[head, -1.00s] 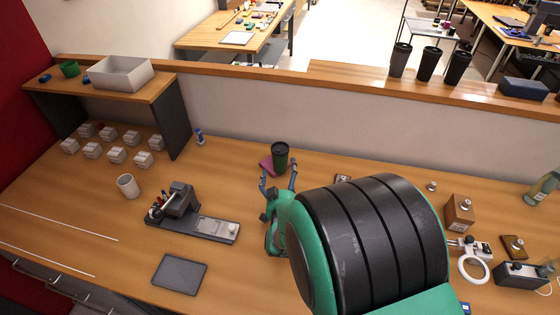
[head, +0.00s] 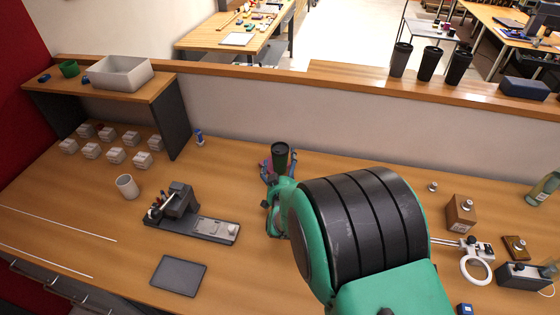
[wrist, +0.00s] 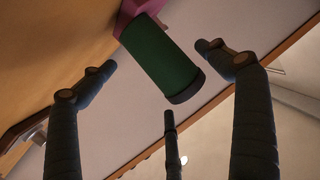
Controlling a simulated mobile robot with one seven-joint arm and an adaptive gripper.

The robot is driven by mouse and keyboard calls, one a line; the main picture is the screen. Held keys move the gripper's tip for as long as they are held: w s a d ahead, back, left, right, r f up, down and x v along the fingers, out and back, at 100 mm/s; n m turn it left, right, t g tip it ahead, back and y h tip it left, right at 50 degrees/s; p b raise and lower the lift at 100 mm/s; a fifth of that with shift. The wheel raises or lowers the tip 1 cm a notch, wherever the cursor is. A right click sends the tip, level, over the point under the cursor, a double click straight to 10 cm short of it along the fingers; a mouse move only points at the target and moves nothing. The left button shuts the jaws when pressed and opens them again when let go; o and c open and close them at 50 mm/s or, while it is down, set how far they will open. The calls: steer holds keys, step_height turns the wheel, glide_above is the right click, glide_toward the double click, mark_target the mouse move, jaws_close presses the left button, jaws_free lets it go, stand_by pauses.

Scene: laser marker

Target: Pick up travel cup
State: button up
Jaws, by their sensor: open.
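A green travel cup with a dark lid (head: 280,157) stands upright near the back of the desk, by the low wall. My gripper (head: 279,166) is open, with one finger on each side of the cup in the head view. In the wrist view the cup (wrist: 163,62) lies between the spread fingertips (wrist: 158,62), with gaps visible on both sides. I cannot tell how deep the cup sits between the fingers. A pink item (wrist: 135,11) shows at the cup's base.
Three dark tumblers (head: 428,64) stand on the ledge behind. A marking device (head: 190,215), white mug (head: 127,187) and grey tablet (head: 179,275) lie left of my arm.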

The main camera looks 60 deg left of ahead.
mark_target(283, 161)
steer(key=shift+b+x, duration=0.45)
steer(key=shift+x, duration=1.75)
steer(key=c, duration=0.8)
steer(key=shift+r, duration=0.1)
steer(key=shift+c, duration=0.2)
